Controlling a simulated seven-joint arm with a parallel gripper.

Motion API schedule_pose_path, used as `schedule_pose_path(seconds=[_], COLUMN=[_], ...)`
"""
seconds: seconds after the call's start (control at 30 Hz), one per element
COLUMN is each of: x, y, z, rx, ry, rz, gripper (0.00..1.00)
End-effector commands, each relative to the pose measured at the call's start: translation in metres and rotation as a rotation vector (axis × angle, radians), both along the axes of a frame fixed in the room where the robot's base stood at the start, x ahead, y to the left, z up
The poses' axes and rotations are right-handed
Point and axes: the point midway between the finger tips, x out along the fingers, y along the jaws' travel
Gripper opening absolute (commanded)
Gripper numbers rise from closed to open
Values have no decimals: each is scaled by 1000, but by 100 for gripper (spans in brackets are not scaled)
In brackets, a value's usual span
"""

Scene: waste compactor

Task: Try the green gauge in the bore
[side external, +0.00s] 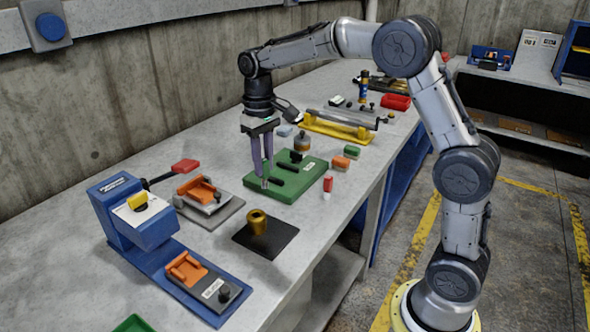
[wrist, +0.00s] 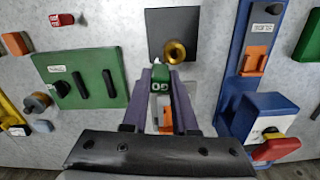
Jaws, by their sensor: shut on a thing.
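My gripper (side external: 264,176) is shut on the green gauge (wrist: 161,78), a small green block marked "GO" that shows between the fingertips in the wrist view. In the side view the fingertips are over the left part of the green board (side external: 310,184), and the green gauge is hard to make out there. The bore is in a brass, ring-like cylinder (side external: 257,222), upright on a black mat (side external: 272,245). In the wrist view the brass cylinder (wrist: 175,52) lies just beyond the gauge, and its dark opening faces up. The gauge looks apart from it.
The green board holds black bars (wrist: 82,83). A blue machine (side external: 142,215) with orange fixtures stands to the left of the mat. A yellow stand (side external: 335,127) is behind.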

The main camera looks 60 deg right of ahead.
Motion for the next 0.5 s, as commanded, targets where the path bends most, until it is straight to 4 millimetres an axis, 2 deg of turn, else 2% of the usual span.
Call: schedule_pose_path(seconds=[0.03,0.1,0.2,0.5], x=[5,9,9,9], y=[11,21,29,30], z=[2,3,1,-15], rx=[-1,-1,-1,0], ry=[-8,-13,-10,-7], rz=[27,50,68,72], gripper=[0,0,0,0])
